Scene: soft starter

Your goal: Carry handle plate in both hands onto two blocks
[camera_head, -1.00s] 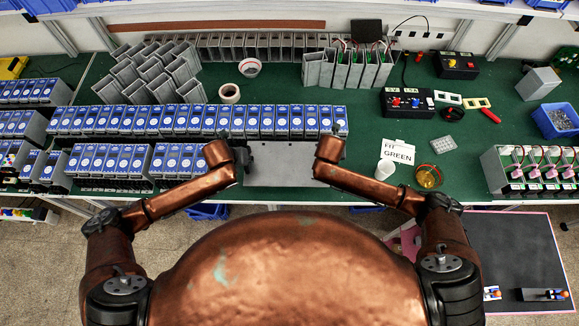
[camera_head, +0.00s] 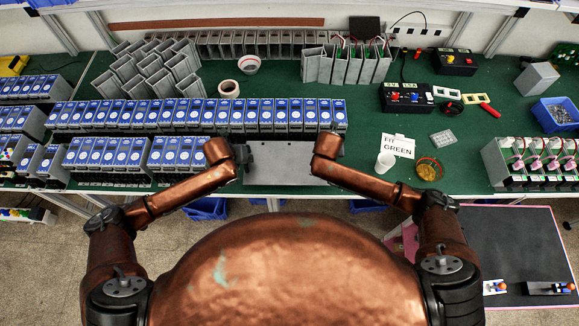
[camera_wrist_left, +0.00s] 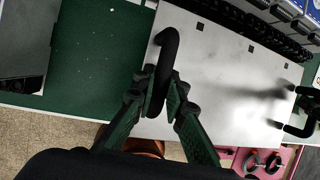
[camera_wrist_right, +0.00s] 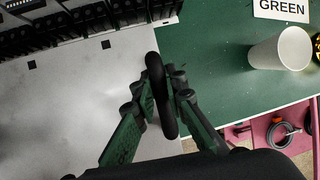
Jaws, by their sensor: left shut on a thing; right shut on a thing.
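The handle plate (camera_head: 285,172) is a flat grey sheet with two black handles, at the front edge of the green bench. My left gripper (camera_wrist_left: 160,92) is shut on the plate's left handle (camera_wrist_left: 168,50). My right gripper (camera_wrist_right: 162,92) is shut on its right handle (camera_wrist_right: 158,68). The plate looks roughly level in the head view, and its bare surface also shows in the left wrist view (camera_wrist_left: 215,70) and right wrist view (camera_wrist_right: 90,90). I cannot tell whether it touches the bench. I cannot pick out the two blocks.
Rows of blue-faced units (camera_head: 200,117) stand just behind the plate. To its right are a white cup (camera_head: 385,163), a GREEN card (camera_head: 398,146) and an amber dish (camera_head: 428,170). More blue-faced units (camera_head: 105,155) stand to its left. Some green bench (camera_head: 360,180) is bare beside the plate.

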